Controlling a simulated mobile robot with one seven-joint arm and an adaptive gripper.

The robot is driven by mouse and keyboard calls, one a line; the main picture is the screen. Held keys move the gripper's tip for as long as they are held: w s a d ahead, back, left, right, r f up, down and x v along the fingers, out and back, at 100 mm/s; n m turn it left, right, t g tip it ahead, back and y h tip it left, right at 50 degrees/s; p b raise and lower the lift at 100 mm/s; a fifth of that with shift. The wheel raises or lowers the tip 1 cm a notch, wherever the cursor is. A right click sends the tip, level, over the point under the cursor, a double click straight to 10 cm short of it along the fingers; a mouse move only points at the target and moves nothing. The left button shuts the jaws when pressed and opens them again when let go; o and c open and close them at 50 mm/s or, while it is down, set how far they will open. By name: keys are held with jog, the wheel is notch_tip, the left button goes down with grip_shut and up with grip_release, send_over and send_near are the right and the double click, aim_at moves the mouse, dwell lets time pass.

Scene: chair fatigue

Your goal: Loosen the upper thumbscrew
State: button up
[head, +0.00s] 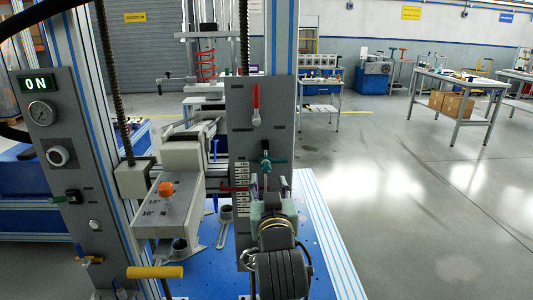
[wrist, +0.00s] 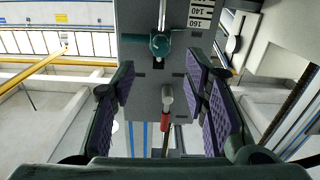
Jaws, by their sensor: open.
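The teal thumbscrew (head: 266,163) sits on the grey upright panel (head: 238,125) in the head view, below a red-handled lever (head: 256,105). In the wrist view the thumbscrew (wrist: 160,44) shows near the top with a bar-like teal wing across it. The red lever (wrist: 166,112) shows between the fingers there. My gripper (head: 269,184) is open and empty, just below the thumbscrew in the head view. In the wrist view the purple-padded fingers of my gripper (wrist: 161,75) are spread wide, apart from the thumbscrew. My arm hides the panel's lower part.
A scale strip (head: 242,190) runs down the panel, with a red pointer (head: 234,188) beside it. A grey block with an orange knob (head: 166,188) and a yellow handle (head: 155,272) stand left. A control column with an ON display (head: 39,83) is farther left. Open floor lies right.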

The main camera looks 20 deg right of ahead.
aim_at(267, 169)
jog(key=p+x, duration=0.2)
jog(key=x, duration=0.6)
jog(key=shift+w, duration=0.15)
grip_shut()
dwell(0.3)
